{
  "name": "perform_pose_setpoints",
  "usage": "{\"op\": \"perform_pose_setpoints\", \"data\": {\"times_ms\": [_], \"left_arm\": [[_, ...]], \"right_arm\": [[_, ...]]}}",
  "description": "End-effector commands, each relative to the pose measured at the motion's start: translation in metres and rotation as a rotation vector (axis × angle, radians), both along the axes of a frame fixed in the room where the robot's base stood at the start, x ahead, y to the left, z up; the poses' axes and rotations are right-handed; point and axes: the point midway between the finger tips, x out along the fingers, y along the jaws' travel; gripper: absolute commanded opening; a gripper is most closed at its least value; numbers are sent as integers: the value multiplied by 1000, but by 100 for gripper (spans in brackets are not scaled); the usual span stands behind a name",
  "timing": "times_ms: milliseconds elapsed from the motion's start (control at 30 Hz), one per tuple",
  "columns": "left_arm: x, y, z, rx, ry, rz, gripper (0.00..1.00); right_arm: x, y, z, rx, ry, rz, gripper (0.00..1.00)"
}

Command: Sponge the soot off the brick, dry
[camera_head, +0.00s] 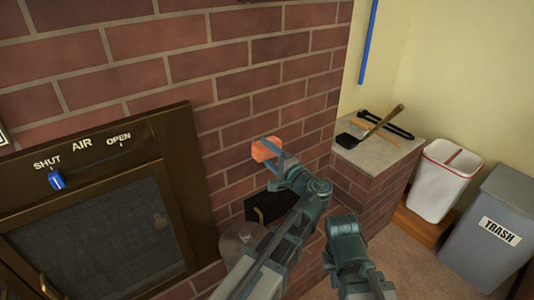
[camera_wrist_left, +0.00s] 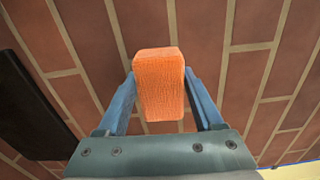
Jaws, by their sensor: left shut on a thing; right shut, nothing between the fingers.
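An orange sponge (camera_head: 264,150) is at the brick wall (camera_head: 200,66), right of the stove door. My left gripper (camera_head: 272,150) is shut on it, and the left wrist view shows the sponge (camera_wrist_left: 159,83) between the two blue fingers (camera_wrist_left: 158,95). The sponge is at or very near the bricks; I cannot tell whether it touches. The bricks behind it are hidden. A small dark patch (camera_head: 247,2) shows at the top edge of the head view; I cannot tell if it is soot. My right gripper (camera_head: 343,222) is shut and empty, lower right.
The stove door (camera_head: 90,230) has a blue air slider (camera_head: 56,180). A black box-like thing (camera_head: 262,210) is low on the wall. A stone-topped ledge (camera_head: 372,160) holds a shovel (camera_head: 385,125) and black tongs. A white bin (camera_head: 441,180) and grey trash bin (camera_head: 495,230) stand right.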

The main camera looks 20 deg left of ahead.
Motion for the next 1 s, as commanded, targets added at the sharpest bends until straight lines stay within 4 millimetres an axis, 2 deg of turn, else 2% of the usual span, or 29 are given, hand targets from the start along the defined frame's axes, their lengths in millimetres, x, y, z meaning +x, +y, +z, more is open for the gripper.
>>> {"op": "perform_pose_setpoints", "data": {"times_ms": [1000], "left_arm": [[12, 15, 0, 0, 0, 1, 24]], "right_arm": [[0, 0, 0, 0, 0, 0, 0]]}}
